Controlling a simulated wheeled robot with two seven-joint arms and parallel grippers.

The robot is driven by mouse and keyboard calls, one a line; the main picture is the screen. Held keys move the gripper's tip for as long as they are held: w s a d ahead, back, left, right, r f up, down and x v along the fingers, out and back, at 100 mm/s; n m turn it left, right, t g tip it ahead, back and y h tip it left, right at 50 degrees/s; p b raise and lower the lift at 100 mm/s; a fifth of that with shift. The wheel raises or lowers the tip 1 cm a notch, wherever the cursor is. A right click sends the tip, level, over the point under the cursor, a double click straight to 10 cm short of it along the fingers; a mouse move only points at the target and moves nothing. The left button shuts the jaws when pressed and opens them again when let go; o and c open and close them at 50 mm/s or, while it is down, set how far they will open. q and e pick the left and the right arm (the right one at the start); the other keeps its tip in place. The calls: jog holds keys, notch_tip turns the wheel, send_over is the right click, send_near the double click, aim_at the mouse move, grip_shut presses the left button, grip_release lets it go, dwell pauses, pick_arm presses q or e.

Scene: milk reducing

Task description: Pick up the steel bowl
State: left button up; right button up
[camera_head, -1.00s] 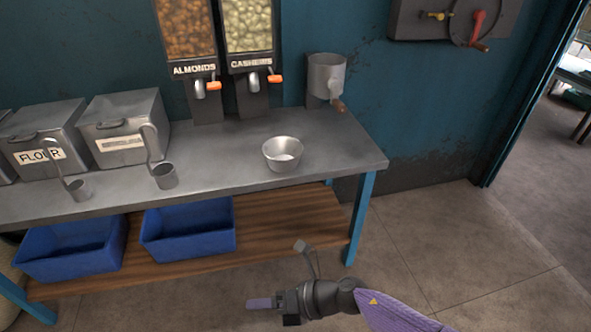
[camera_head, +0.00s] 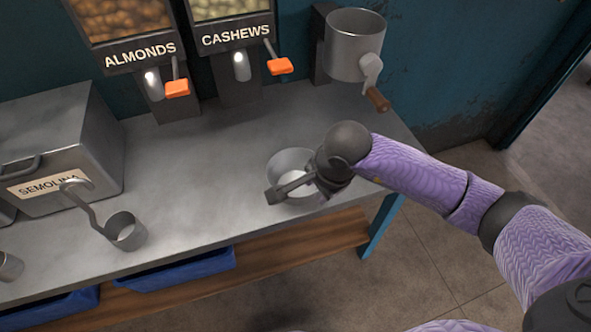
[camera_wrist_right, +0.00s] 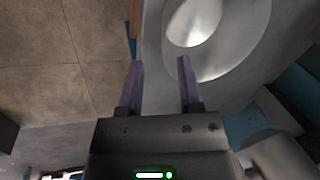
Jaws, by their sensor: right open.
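The steel bowl (camera_head: 289,160) stands upright on the metal counter (camera_head: 190,215) near its front edge, partly hidden by my right gripper in the head view. In the right wrist view the bowl (camera_wrist_right: 236,58) shows at the top, ahead of the fingers. My right gripper (camera_head: 283,192) is over the bowl's near side; in the right wrist view (camera_wrist_right: 160,72) its two purple fingers are apart with nothing between them. The right finger's tip looks close to the bowl's rim; I cannot tell whether they touch. My left gripper is not in view.
Almond (camera_head: 128,20) and cashew (camera_head: 230,8) dispensers with orange levers stand behind. A hand-cranked grinder (camera_head: 352,48) is on the wall at back right. A semolina bin (camera_head: 60,145) and scoop (camera_head: 125,232) stand left. Blue crates (camera_head: 180,272) sit below.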

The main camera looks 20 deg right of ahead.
aim_at(307, 202)
jog(key=b+x, duration=0.3)
jog(key=x, duration=0.3)
jog(key=shift+w+a+f, duration=0.1)
jog(key=shift+w+f, duration=0.3)
jog(key=shift+f, duration=0.15)
jog(key=shift+r, duration=0.1)
jog(key=c, duration=0.6)
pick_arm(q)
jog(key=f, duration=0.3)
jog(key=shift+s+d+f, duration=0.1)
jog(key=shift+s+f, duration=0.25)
pick_arm(e)
grip_shut()
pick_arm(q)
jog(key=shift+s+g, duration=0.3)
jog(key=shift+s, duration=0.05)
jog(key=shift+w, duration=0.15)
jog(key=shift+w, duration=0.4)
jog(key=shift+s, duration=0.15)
